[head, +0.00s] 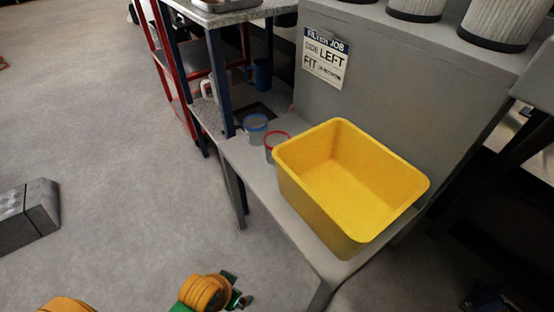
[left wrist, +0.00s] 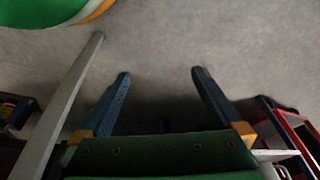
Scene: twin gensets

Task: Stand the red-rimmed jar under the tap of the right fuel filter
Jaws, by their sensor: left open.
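The red-rimmed jar (head: 272,146) is clear and stands on the grey bench, against the near-left corner of the yellow bin, which hides part of it. I cannot tell whether they touch. No fuel filter tap can be made out. My left gripper (left wrist: 160,82) is open and empty in the left wrist view, its two blue fingers apart above bare floor. In the head view part of its arm (head: 205,292) shows at the bottom edge, well below and in front of the bench. My right gripper is not in view.
A blue-rimmed jar (head: 256,123) stands just left of the red-rimmed one. The large yellow bin (head: 322,213) fills most of the bench (head: 262,178). Pleated cartridges (head: 500,20) stand above. Floor at left is mostly clear.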

